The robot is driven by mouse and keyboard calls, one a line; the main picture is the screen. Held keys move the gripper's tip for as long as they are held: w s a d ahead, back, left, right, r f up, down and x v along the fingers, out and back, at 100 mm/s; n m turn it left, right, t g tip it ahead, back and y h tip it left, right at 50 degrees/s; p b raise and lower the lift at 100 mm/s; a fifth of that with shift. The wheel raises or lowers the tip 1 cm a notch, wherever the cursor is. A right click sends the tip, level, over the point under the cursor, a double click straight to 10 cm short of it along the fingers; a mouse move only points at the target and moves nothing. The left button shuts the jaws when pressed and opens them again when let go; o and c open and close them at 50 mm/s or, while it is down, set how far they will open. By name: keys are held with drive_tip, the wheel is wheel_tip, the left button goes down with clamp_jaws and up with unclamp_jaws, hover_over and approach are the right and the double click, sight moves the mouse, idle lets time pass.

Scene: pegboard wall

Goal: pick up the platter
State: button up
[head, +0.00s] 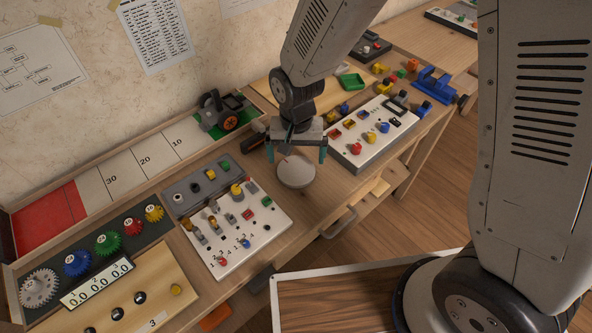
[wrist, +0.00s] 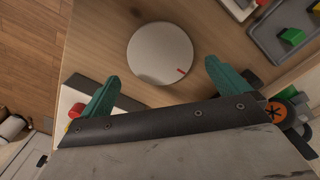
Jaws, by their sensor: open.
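The platter is a round, pale grey disc (head: 296,172) with a small red mark near its rim. It lies on the wooden bench top between two white control panels. In the wrist view the platter (wrist: 160,53) lies ahead of the fingertips, roughly centred between them. My gripper (head: 297,156) is above the bench, just behind the platter in the head view, pointing down. Its two green fingers are spread apart with nothing between them, as the wrist view (wrist: 162,78) also shows. I cannot tell the exact height of the fingers above the platter.
A white panel with switches (head: 235,225) stands left of the platter, and another with coloured knobs (head: 372,134) stands right. A dark wheeled device (head: 222,112) sits behind at the left. A drawer handle (head: 339,223) projects from the bench front. Bare wood surrounds the platter.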

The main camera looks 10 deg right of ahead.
sight(296, 170)
wheel_tip(296, 170, down, 5)
drive_tip(key=shift+r, duration=0.2)
drive_tip(key=shift+c, duration=0.3)
drive_tip(key=c, duration=0.7)
drive_tip(key=shift+o, duration=0.2)
drive_tip(key=shift+r, duration=0.15)
